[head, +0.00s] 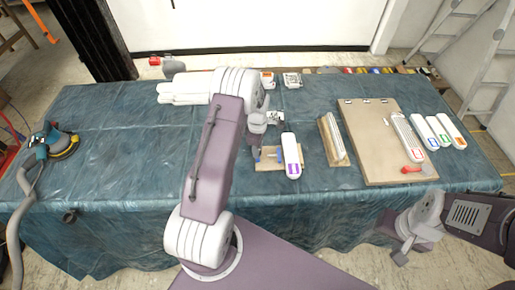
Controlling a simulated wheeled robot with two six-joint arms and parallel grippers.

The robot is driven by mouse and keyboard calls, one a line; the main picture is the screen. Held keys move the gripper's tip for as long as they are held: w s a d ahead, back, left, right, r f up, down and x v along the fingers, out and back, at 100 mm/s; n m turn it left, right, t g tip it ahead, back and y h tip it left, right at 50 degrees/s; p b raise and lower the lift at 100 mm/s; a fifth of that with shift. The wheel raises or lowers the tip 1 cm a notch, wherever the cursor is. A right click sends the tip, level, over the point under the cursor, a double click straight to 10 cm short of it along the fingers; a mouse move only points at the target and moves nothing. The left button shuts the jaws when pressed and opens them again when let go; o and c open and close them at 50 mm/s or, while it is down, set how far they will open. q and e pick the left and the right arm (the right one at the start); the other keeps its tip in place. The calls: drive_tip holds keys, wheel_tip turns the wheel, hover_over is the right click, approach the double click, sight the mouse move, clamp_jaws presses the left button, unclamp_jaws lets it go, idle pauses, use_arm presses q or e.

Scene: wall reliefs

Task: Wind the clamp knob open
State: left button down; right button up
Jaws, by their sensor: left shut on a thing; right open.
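A small wooden base (270,166) lies near the middle of the table, with small blue parts on it and a white piece with a purple label (292,156) at its right. My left gripper (264,138) is over this base from above, just left of the white piece. It is shut on what seems to be the clamp knob, which is mostly hidden behind the fingers and wrist. My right gripper (404,248) is open and empty, low at the right beyond the table's front edge.
A sander (55,143) is at the far left. The blue-covered table (115,165) is clear at left.

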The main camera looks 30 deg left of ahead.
use_arm(q)
drive_tip(key=n, duration=0.5)
drive_tip(key=shift+n, duration=0.3)
drive_tip(key=n, duration=0.5)
drive_tip(key=shift+n, duration=0.4)
drive_tip(key=shift+w, duration=0.1)
drive_tip(key=c, duration=1.1)
unclamp_jaws()
wheel_tip(320, 180, up, 9)
